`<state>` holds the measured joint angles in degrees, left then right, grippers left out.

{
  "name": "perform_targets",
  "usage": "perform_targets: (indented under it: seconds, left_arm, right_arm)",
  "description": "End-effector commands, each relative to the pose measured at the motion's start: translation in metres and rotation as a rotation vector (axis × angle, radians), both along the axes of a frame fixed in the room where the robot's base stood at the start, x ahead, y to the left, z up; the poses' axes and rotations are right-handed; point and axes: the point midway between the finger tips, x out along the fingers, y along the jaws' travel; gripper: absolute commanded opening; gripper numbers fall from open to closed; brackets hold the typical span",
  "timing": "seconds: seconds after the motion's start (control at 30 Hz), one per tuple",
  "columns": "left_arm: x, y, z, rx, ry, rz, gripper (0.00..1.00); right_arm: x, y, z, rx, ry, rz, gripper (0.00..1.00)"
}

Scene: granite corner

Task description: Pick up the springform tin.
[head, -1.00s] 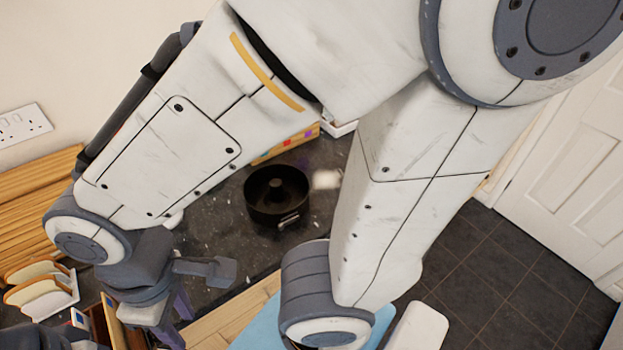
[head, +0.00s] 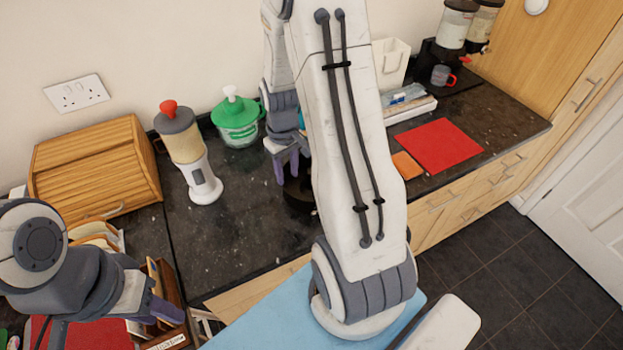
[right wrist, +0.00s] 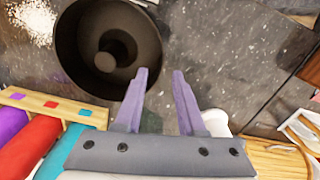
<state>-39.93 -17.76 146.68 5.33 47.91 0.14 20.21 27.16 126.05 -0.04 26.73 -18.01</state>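The springform tin (head: 298,197) is a dark round pan on the black counter, mostly hidden behind my right arm in the head view. In the right wrist view the tin (right wrist: 112,45) shows from above at upper left, with a raised centre tube. My right gripper (head: 287,168) points down by the tin. In the right wrist view the right gripper (right wrist: 160,72) is open and empty, its left fingertip overlapping the tin's lower right rim. I cannot tell if they touch. My left gripper (head: 163,310) is at lower left, away from the tin; its opening is unclear.
A dispenser (head: 187,152), a green-lidded jug (head: 238,122) and a wooden bread bin (head: 97,170) stand left of the tin. A holder with coloured rolls (right wrist: 40,140) is near it. A red mat (head: 440,145) lies to the right. Counter between dispenser and tin is clear.

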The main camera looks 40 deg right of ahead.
Motion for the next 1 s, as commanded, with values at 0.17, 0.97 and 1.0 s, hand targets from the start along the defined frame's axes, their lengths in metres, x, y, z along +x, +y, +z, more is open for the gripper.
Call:
perform_targets:
  seconds: [0.17,0.97,1.0]
  left_arm:
    - [0.0,0.0,0.006,0.0,0.0,-0.001,0.38]
    - [0.0,0.0,0.03,0.0,-0.001,-0.006,0.38]
    - [0.0,0.0,0.03,0.0,-0.001,-0.006,0.38]
  right_arm:
    - [-0.001,0.002,-0.027,0.002,0.006,0.001,0.39]
    - [0.005,0.006,-0.091,0.001,0.0,0.001,0.39]
    - [0.005,0.006,-0.092,0.001,0.0,0.001,0.39]
